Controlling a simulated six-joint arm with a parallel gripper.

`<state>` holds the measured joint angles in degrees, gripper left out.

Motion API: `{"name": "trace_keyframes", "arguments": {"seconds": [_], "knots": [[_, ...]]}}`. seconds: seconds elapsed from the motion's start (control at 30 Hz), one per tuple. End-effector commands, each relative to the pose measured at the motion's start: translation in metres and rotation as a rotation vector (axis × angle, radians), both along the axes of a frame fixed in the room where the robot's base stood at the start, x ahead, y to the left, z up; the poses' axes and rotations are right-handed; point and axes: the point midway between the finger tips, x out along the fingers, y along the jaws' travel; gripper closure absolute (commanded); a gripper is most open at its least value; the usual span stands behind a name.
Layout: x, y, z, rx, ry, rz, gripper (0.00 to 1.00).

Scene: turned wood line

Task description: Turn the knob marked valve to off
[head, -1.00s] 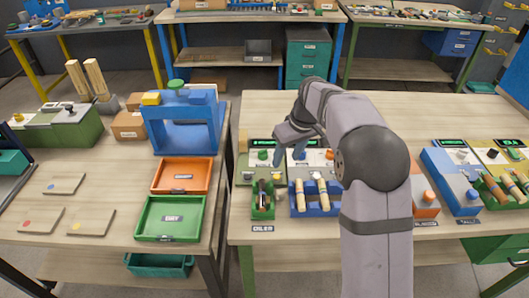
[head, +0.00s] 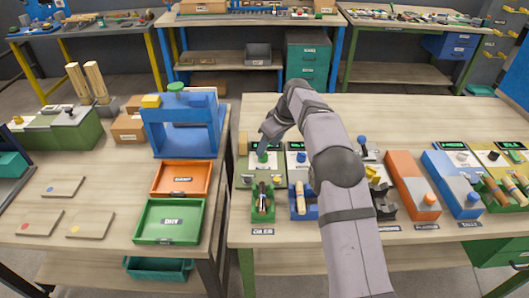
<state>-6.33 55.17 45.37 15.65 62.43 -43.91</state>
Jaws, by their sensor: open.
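The green station (head: 245,168) at the left end of the right-hand bench has a pale panel with a green knob (head: 263,157) below a lit display. The knob labels are too small to read, so I cannot tell which is marked valve. My gripper (head: 264,152) is open and points down at the green knob, very close above or around it. I cannot tell whether it touches. The fingers partly hide the knob. The blue station beside it has another knob (head: 301,157) on its pale panel, partly beside my arm.
Wooden-handled tools lie in the front trays. An orange box (head: 405,182) and a blue box (head: 445,180) stand right of my arm. Further knobs and displays line the bench. Orange (head: 182,166) and green trays sit on the left bench. The bench behind the stations is clear.

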Motion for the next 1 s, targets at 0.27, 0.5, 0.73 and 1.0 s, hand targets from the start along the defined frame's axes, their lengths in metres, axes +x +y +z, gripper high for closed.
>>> {"name": "trace_keyframes", "arguments": {"seconds": [0.27, 0.5, 0.73, 1.0], "knots": [[0.01, 0.01, -0.032, 0.0, 0.001, 0.0, 0.54], [0.013, 0.014, -0.046, -0.001, 0.001, 0.0, 0.54], [0.014, 0.014, -0.048, -0.001, -0.001, 0.0, 0.54], [0.014, 0.014, -0.048, 0.0, 0.0, -0.001, 0.95]]}}
